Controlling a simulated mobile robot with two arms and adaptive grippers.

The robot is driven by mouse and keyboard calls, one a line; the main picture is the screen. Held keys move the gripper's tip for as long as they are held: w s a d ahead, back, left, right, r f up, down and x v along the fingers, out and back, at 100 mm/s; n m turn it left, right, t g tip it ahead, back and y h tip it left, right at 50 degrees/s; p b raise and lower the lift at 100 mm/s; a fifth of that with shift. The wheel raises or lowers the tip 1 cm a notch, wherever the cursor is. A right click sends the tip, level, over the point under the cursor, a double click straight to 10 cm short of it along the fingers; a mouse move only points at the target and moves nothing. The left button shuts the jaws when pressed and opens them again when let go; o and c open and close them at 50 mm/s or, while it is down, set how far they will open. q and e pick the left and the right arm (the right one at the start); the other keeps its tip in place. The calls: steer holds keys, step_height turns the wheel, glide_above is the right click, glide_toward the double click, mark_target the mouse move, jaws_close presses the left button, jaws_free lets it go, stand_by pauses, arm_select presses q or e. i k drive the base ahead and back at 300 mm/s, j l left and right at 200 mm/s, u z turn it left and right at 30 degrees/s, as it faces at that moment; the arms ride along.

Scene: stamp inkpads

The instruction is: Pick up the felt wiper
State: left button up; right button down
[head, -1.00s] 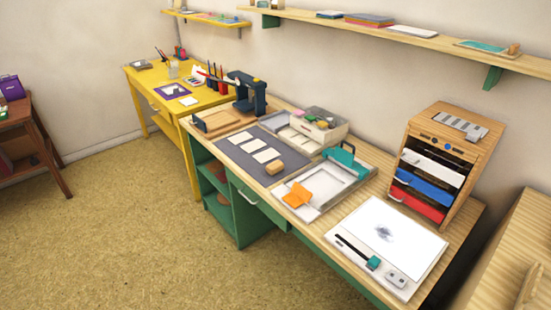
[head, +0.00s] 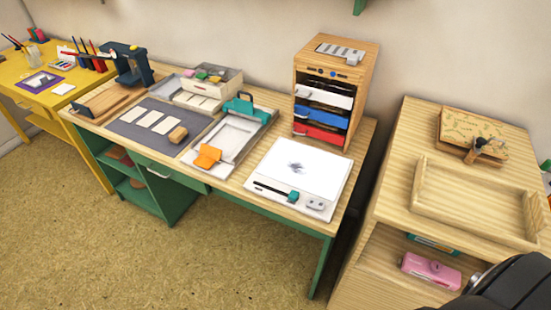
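I cannot tell for sure which thing is the felt wiper. A small tan block (head: 177,134) sits on the right end of a dark grey mat (head: 152,118) on the long wooden desk. An orange piece (head: 207,157) lies on the front of a pale tray with a teal clamp (head: 241,104). A small brown piece with a dark top (head: 477,150) stands at the front of a patterned board on the right cabinet. Neither gripper shows in the head view; only a black rounded part, likely my arm, shows at the lower right.
A wooden drawer unit (head: 336,85) stands at the back of the desk, beside a white pad board (head: 299,170). The right cabinet holds an empty wooden tray (head: 470,205) on top and a pink box (head: 430,270) on its shelf. Floor in front is clear.

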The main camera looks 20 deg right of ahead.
mark_target(177, 137)
steer(key=z, duration=0.25)
steer(key=i+j+z, duration=0.15)
steer(key=z, duration=0.25)
steer(key=i+j+z, duration=0.1)
steer(key=j+z, duration=0.25)
steer(key=i+j+z, duration=0.1)
steer(key=z, duration=0.3)
steer(key=j+z, duration=0.4)
